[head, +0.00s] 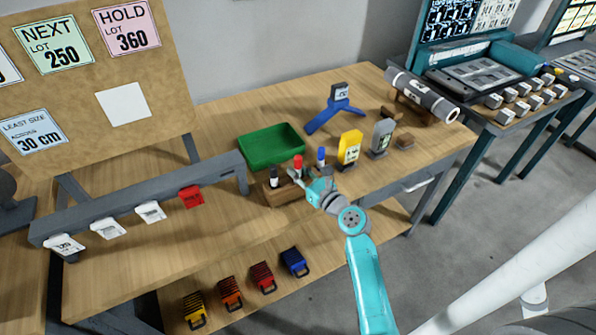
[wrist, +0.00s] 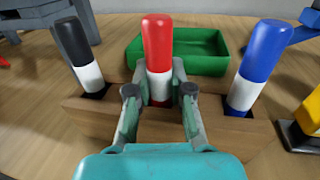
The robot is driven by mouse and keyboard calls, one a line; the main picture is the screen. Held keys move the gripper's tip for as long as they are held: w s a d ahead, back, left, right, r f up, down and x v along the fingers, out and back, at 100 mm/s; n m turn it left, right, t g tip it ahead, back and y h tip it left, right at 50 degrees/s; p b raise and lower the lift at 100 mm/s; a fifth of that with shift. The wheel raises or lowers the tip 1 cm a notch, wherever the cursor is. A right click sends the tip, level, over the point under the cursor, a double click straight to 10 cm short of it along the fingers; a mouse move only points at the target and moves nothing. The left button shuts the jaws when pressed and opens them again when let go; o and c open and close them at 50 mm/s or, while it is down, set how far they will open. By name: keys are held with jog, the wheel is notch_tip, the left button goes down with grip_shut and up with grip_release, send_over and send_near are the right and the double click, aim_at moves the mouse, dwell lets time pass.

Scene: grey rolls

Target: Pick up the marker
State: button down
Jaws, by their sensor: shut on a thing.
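Three markers stand in a wooden holder (wrist: 100,120) on the table, which also shows in the head view (head: 284,193). The red marker (wrist: 157,45) is in the middle, the black marker (wrist: 75,50) on the left and the blue marker (wrist: 255,65) on the right. In the head view the red marker (head: 298,163) stands upright at my gripper. My gripper (wrist: 159,92) is shut on the red marker, with one finger on each side of its white band. The marker's lower end appears still in the holder, partly hidden by the fingers.
A green tray (head: 270,140) stands just behind the holder. A yellow device (head: 349,147) and a grey device (head: 381,135) stand to the right, with a blue stand (head: 335,112) behind them. A grey rail (head: 150,197) with hanging tags runs along the left.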

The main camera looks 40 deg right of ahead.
aim_at(298, 157)
notch_tip(298, 157, up, 10)
jog(key=shift+r, duration=0.1)
dwell(0.4)
jog(key=c, duration=1.8)
grip_release()
grip_shut()
notch_tip(298, 157, up, 7)
